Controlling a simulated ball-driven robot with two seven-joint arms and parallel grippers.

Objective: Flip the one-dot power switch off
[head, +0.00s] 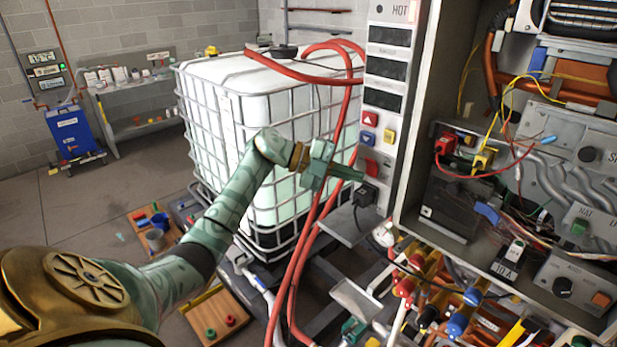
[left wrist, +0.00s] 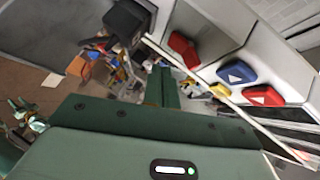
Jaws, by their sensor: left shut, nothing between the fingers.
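A red rocker switch (head: 370,165) sits low on the narrow white control panel (head: 379,205), above a black plug. It also shows in the left wrist view (left wrist: 184,50). I cannot make out any dot mark on it, so I cannot tell for sure that it is the one-dot switch, nor its on or off position. My left gripper (head: 348,173) is shut and empty, its fingers pointing right toward the panel, close to the red switch. In the left wrist view its fingers (left wrist: 162,88) are together, below the switch in the picture; contact cannot be made out.
Above the switch are a red arrow button (head: 370,118), a blue arrow button (head: 367,137) and a yellow button (head: 389,136). Red hoses (head: 318,205) hang close by the gripper. A caged white tank (head: 262,130) stands behind the arm. An open heater cabinet (head: 410,180) is at right.

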